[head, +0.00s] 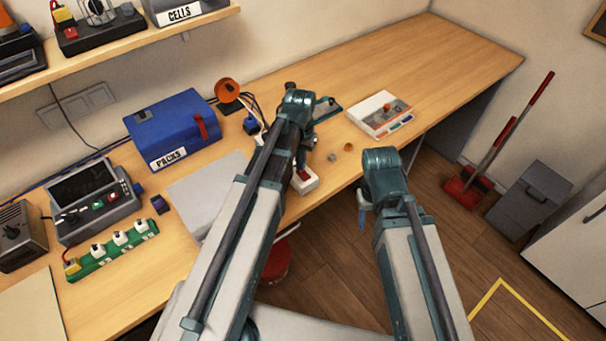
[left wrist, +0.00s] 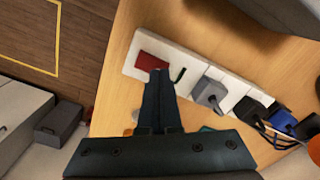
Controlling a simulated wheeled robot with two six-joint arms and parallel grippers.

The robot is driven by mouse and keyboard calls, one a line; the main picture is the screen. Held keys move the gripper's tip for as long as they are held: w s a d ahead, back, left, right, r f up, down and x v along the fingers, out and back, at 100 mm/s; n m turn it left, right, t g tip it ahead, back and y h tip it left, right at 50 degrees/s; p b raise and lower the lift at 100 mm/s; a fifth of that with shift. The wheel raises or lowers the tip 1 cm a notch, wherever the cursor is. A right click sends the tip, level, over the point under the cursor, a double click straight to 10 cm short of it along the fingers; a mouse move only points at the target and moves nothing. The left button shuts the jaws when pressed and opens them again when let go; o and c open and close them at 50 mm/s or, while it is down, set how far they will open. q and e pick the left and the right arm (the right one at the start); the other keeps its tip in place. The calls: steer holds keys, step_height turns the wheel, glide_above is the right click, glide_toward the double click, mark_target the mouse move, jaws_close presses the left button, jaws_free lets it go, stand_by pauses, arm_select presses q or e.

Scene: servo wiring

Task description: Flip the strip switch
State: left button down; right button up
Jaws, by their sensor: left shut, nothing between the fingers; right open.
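A white power strip (left wrist: 142,42) with a red rocker switch (left wrist: 152,62) lies on the wooden bench in the left wrist view. Its end and the red switch also show in the head view (head: 303,176), the rest hidden behind my left arm. My left gripper (left wrist: 160,73) is shut and empty, its fingertips right at the switch's edge; I cannot tell whether they touch it. The switch's tilt is not clear. A grey plug (left wrist: 209,91) sits in the strip beside a dark slot. My right gripper (head: 362,212) is open beyond the bench's front edge, mostly hidden by its arm.
A green strip with white plugs (head: 112,250) lies at the left. A blue PACKS box (head: 170,128) and an orange round thing (head: 227,90) stand behind. A white case (head: 380,114) lies to the right; the bench's far right is clear.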

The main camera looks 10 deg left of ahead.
arm_select(q)
steer(key=shift+f+b, duration=0.5)
steer(key=shift+f, duration=0.05)
steer(key=shift+r, duration=0.2)
step_height(320, 180, up, 7)
steer(key=p, duration=0.7)
steer(key=shift+f, duration=0.1)
steer(key=shift+d+f, duration=0.1)
steer(key=s+d+f+m+y+b, duration=0.1)
steer(key=s+d+f+m+b, duration=0.1)
steer(key=s+d, duration=0.8)
steer(key=s+f+b, duration=0.1)
steer(key=s, duration=0.3)
steer(key=shift+s+d+f, duration=0.15)
